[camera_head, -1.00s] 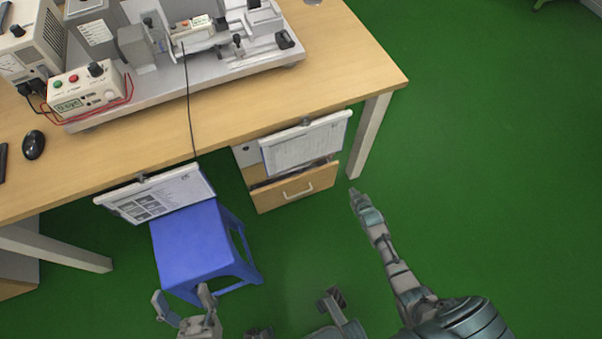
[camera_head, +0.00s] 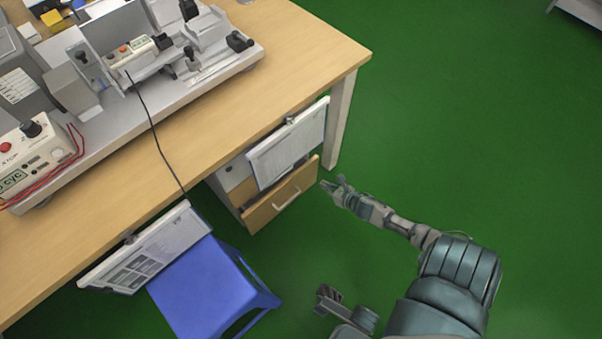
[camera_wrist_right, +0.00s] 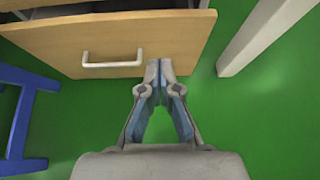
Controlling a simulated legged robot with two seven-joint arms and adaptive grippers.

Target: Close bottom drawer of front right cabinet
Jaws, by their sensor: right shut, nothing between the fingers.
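The cabinet (camera_head: 232,178) stands under the right part of the desk. Its bottom drawer (camera_head: 283,198) has a wooden front with a pale bar handle (camera_head: 287,198) and is pulled out, with a dark gap above the front. My right gripper (camera_head: 326,184) is at the right end of the drawer front, shut and empty. In the right wrist view the gripper (camera_wrist_right: 160,66) points at the lower part of the drawer front (camera_wrist_right: 125,42), right of the handle (camera_wrist_right: 112,62). I cannot tell whether the tips touch it.
A blue stool (camera_head: 205,288) stands left of the cabinet. Clipboards with paper hang from the desk edge, one (camera_head: 290,145) partly over the cabinet. A pale desk leg (camera_head: 340,122) is right of the drawer. The green floor to the right is clear.

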